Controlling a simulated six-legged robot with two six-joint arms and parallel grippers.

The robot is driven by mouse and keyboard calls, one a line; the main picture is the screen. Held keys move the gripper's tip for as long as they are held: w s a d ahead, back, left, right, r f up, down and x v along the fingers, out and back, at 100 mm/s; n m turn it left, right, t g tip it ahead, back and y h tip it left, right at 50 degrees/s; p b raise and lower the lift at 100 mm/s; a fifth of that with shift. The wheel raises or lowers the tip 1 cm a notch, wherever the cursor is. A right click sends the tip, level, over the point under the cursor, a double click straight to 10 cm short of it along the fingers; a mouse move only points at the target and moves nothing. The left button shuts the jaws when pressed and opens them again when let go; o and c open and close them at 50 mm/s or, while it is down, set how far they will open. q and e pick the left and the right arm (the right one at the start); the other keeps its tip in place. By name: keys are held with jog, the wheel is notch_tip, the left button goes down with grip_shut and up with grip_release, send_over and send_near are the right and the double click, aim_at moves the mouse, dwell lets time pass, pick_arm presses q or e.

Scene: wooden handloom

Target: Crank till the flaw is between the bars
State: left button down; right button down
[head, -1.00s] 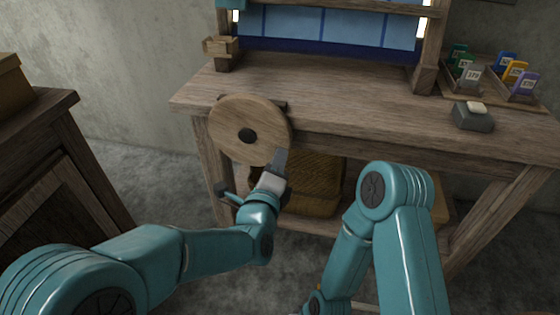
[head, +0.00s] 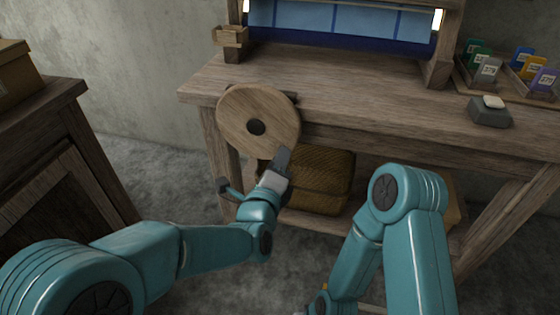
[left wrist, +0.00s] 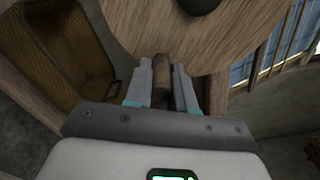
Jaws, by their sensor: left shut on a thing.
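The round wooden crank wheel (head: 240,105) with a dark hub (head: 256,127) is on the front of the wooden loom table (head: 330,85). My left gripper (head: 283,160) is at the wheel's lower right rim. In the left wrist view my left gripper (left wrist: 162,85) is shut on the wooden crank handle (left wrist: 161,70), with the wheel (left wrist: 190,35) just beyond. Blue cloth (head: 350,20) with darker lines hangs in the frame at the top. I cannot make out a flaw or bars. My right arm shows at the right, but its gripper is not clearly visible.
A woven basket (head: 325,180) sits under the table. A grey block (head: 490,112) and trays of coloured tagged cards (head: 487,70) stand at the table's right. A wooden cabinet (head: 60,170) stands at the left.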

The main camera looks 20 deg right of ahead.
pick_arm(q)
jog(key=shift+a, duration=0.1)
jog(key=c, duration=1)
grip_release()
jog(key=shift+w+f, duration=0.1)
jog(key=shift+w, duration=0.05)
jog(key=shift+o, duration=0.2)
jog(key=p+v, duration=0.2)
jog(key=v, duration=1.4)
jog(key=shift+s, duration=0.25)
